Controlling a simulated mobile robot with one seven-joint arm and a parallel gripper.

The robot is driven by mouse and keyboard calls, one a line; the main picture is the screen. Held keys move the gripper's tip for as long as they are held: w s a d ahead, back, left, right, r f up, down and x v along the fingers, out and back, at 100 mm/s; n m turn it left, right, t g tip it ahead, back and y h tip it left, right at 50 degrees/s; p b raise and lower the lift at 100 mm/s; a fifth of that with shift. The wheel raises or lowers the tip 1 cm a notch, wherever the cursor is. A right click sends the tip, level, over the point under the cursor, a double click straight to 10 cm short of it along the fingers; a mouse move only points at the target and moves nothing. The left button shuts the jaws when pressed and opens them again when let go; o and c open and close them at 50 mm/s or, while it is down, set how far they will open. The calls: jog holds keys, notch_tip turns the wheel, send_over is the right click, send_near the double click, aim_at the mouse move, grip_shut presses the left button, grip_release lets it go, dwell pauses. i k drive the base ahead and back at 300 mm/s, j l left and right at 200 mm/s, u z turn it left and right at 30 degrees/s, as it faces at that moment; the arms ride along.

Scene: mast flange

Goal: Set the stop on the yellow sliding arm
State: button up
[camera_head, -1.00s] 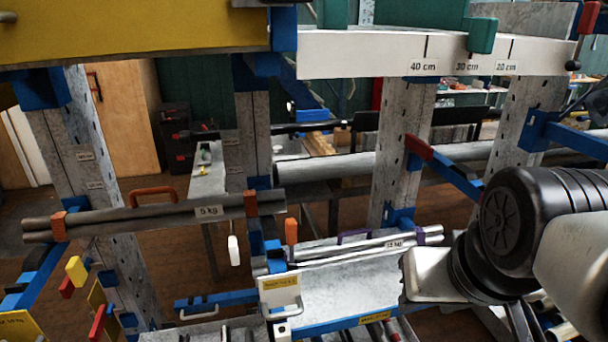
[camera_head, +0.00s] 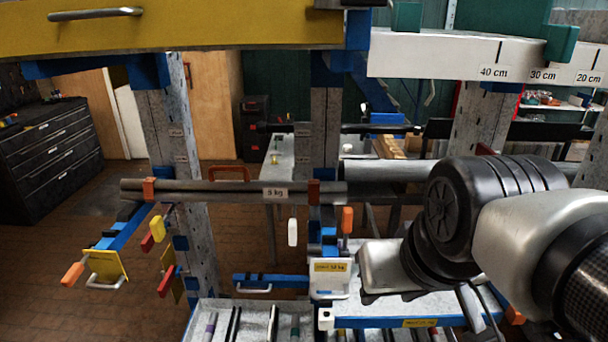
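The yellow sliding arm (camera_head: 230,30) is a long yellow beam across the top left, with a silver bar handle (camera_head: 95,14) near its left end. Its right end meets a blue bracket (camera_head: 357,30). To the right a white scale beam (camera_head: 430,55) carries marks of 40, 30 and 20 cm. My gripper (camera_head: 384,268), a silver block at the end of my arm, is at lower right, well below both beams. Its fingers cannot be made out.
A bundle of grey bars marked 5 kg (camera_head: 235,194) lies across brackets at middle left. Blue brackets with orange, red and yellow tabs (camera_head: 72,274) stick out at left. A tray of rods (camera_head: 205,308) is below. Black drawers (camera_head: 45,150) stand beyond open floor.

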aim_at(73, 275)
jog(key=u, duration=1.75)
jog(key=i+j, duration=0.3)
jog(key=i, duration=0.2)
jog(key=i+j, duration=0.3)
jog(key=i, duration=0.2)
